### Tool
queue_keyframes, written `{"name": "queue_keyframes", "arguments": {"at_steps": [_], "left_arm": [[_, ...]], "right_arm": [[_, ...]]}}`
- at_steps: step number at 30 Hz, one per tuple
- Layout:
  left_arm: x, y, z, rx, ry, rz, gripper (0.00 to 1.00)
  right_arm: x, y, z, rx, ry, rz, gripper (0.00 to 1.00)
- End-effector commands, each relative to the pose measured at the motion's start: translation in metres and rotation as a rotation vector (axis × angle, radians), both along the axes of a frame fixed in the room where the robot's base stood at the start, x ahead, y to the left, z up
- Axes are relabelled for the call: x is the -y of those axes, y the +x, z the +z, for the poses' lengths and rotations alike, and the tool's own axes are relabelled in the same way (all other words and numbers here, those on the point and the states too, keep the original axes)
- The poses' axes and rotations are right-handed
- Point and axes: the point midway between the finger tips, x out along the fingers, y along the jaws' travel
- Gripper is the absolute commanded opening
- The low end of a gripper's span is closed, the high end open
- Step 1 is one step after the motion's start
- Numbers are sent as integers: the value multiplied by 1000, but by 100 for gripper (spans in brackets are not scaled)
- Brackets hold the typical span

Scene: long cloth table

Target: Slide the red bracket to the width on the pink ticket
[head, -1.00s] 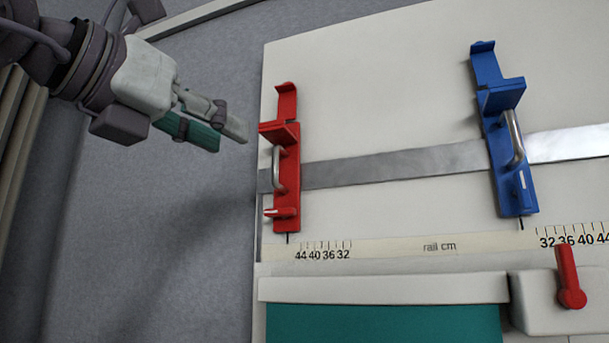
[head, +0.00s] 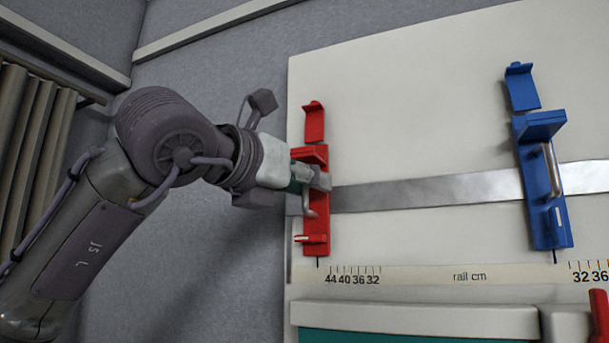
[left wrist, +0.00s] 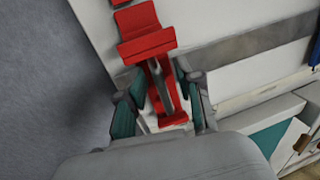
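The red bracket (head: 317,225) sits at the left end of the metal rail (head: 430,191) in the head view. Its pointer is a little left of the 44 end of the left scale (head: 353,274). My left gripper (head: 318,181) is at the bracket's metal handle, hiding its upper part. In the left wrist view its fingers (left wrist: 158,92) are apart, one on each side of the handle (left wrist: 163,88), and look open. The red bracket (left wrist: 149,43) fills the top middle there. The blue bracket (head: 543,190) stands farther right on the rail. No pink ticket is visible. My right gripper is out of view.
A white-rimmed tray (head: 415,317) with a teal inside lies below the scale. A red lever (head: 600,318) is at the lower right. The rail between the two brackets is clear.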

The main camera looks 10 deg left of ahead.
Motion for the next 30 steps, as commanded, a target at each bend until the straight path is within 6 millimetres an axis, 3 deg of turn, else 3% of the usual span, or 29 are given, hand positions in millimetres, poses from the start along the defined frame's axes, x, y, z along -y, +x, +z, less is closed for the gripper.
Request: {"name": "queue_keyframes", "arguments": {"at_steps": [5,12,24,30], "left_arm": [[0,0,-1,-1,-1,0,35],[0,0,0,-1,-1,0,0],[1,-1,0,1,-2,0,0],[27,-6,-1,3,-1,-4,0]], "right_arm": [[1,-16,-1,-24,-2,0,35],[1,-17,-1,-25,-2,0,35],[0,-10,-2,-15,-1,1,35],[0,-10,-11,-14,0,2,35]]}}
